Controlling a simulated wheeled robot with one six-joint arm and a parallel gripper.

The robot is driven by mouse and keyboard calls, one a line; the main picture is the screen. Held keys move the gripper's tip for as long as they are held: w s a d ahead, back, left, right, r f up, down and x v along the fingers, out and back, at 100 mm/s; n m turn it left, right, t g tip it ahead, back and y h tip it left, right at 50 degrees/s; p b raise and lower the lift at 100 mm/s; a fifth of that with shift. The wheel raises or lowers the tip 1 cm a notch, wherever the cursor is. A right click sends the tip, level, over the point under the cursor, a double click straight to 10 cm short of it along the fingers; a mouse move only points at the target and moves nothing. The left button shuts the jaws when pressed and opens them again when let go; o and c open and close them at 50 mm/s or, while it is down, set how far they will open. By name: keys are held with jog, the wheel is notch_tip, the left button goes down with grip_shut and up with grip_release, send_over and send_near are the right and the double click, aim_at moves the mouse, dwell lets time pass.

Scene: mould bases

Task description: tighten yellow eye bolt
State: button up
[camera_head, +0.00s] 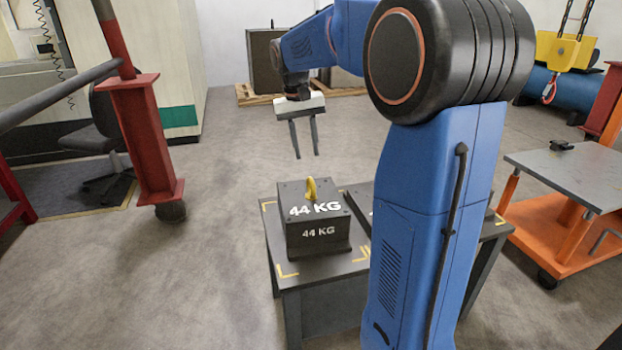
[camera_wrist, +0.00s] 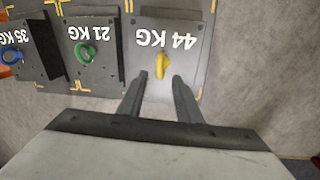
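The yellow eye bolt (camera_head: 311,189) stands on top of the dark block marked 44 KG (camera_head: 318,233), at the left end of the table. In the wrist view the yellow eye bolt (camera_wrist: 162,65) shows just beyond the fingertips, roughly centred between them. My gripper (camera_head: 305,155) hangs above and behind the block in the head view, fingers pointing down. Its two fingers are apart with nothing between them, and they do not touch the bolt. The gripper also shows in the wrist view (camera_wrist: 158,78). Whether the bolt is fully seated cannot be told.
The wrist view shows a 21 KG block with a green eye bolt (camera_wrist: 85,52) and a 35 KG block with a blue one (camera_wrist: 12,55). My arm hides much of the table (camera_head: 290,282). A red post (camera_head: 145,140) stands left; an orange lift cart (camera_head: 570,215) stands right.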

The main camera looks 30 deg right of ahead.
aim_at(311, 181)
jog(key=f, duration=0.3)
jog(key=d+f, duration=0.1)
jog(key=f, duration=0.6)
jog(key=shift+s+d+f, duration=0.2)
jog(key=shift+s+f, duration=0.05)
jog(key=shift+s, duration=0.05)
grip_shut()
